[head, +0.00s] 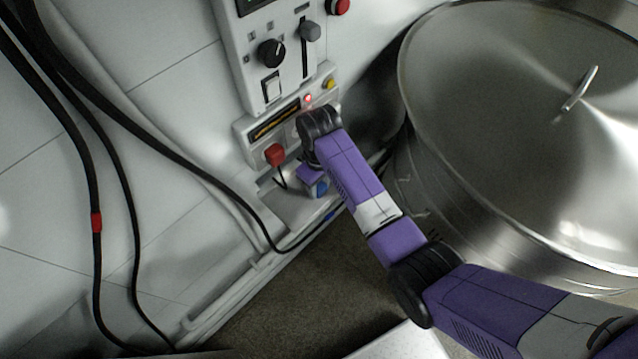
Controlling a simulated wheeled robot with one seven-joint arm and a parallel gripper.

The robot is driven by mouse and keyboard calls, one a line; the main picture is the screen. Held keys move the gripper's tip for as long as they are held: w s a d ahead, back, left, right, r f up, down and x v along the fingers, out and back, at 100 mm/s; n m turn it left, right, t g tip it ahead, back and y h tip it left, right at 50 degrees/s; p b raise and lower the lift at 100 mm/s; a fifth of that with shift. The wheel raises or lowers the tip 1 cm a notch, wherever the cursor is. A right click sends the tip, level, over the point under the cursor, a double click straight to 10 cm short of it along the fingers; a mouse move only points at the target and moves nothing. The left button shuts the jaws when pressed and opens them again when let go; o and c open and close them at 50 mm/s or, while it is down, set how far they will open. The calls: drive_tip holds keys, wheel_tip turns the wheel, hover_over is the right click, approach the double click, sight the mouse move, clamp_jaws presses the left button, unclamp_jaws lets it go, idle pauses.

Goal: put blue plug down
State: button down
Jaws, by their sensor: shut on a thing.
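The blue plug (321,188) shows as a small blue patch at my gripper, in front of the white ledge below the control box. My gripper (312,180) is shut on the blue plug and points down and away from the camera. My purple wrist hides most of the fingers and part of the plug. A black cable with a blue band (331,216) runs just below the gripper. I cannot tell whether the plug touches the ledge.
A red plug (275,154) with a short black lead sits in the panel left of my gripper. The control box (270,50) with knob and slider is above. A large steel vessel (500,120) stands close on the right. Black cables (80,120) hang on the left.

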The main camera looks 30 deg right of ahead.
sight(319, 186)
drive_tip(key=shift+f, duration=0.4)
drive_tip(key=c, duration=0.9)
unclamp_jaws()
wheel_tip(319, 186, up, 13)
drive_tip(key=shift+p, duration=0.35)
